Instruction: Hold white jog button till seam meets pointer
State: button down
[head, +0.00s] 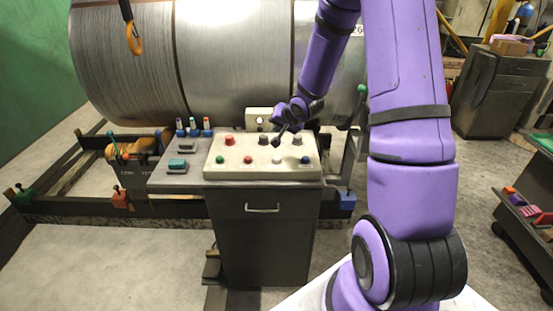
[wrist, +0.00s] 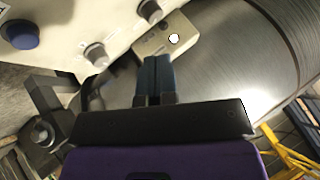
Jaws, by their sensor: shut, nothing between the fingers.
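A white button (head: 277,158) sits in the front row of the cream control panel (head: 213,172) in the head view. A small cream box (head: 250,113) behind the panel also carries a white round face, which shows in the wrist view (wrist: 174,38). Contact with anything cannot be told. The large metal drum (head: 230,60) has dark lines around it; I cannot make out which mark is the seam, nor a pointer.
Red (head: 248,159), green (head: 220,160) and blue (head: 305,160) buttons flank the white one. Dark knobs (head: 263,139) stand behind. An orange hook (head: 134,38) hangs before the drum. Floor at lower left is clear.

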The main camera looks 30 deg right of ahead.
aim_at(279, 157)
jog(key=shift+f, duration=4.4)
jog(key=shift+f, duration=0.15)
jog(key=shift+f, duration=0.25)
jog(key=shift+f, duration=0.5)
dwell(2.7)
